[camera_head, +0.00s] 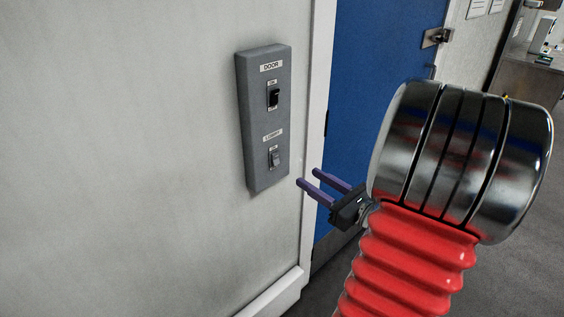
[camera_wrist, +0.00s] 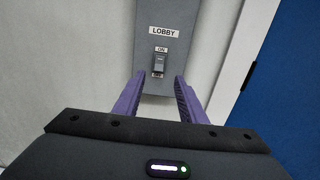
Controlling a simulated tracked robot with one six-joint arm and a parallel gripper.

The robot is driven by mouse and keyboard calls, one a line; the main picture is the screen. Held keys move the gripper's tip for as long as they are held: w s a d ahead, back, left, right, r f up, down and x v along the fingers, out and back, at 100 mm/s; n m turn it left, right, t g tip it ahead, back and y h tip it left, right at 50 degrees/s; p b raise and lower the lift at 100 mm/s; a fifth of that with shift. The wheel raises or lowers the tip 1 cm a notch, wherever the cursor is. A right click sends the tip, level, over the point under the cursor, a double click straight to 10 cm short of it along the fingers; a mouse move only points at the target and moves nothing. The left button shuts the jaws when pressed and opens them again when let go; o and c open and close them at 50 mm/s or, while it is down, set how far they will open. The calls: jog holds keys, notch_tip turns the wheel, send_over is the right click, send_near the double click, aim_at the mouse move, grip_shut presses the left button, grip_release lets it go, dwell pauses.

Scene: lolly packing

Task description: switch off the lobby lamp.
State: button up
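A grey switch panel (camera_head: 264,140) is fixed to the white wall in the head view. Its upper switch (camera_head: 273,97), labelled DOOR, is black. Its lower switch, the lobby switch (camera_head: 275,158), is grey under a LOBBY label. In the wrist view the lobby switch (camera_wrist: 159,63) sits beyond my fingertips, near the middle, with an ON label just above it. My gripper (camera_head: 307,178) has two purple fingers, apart with nothing between them. It is to the right of the panel's lower end, seemingly short of the switch. The lamp itself is not in view.
A blue door (camera_head: 378,60) with a metal latch (camera_head: 436,38) stands right of the panel, past a white door frame (camera_head: 313,110). A counter (camera_head: 530,80) is at the far right. The wall left of the panel is bare.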

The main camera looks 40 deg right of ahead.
aim_at(276, 157)
jog(key=shift+w+a, duration=0.15)
jog(key=shift+w, duration=2.85)
jog(key=shift+w+a, duration=0.1)
jog(key=shift+w, duration=2.85)
grip_shut()
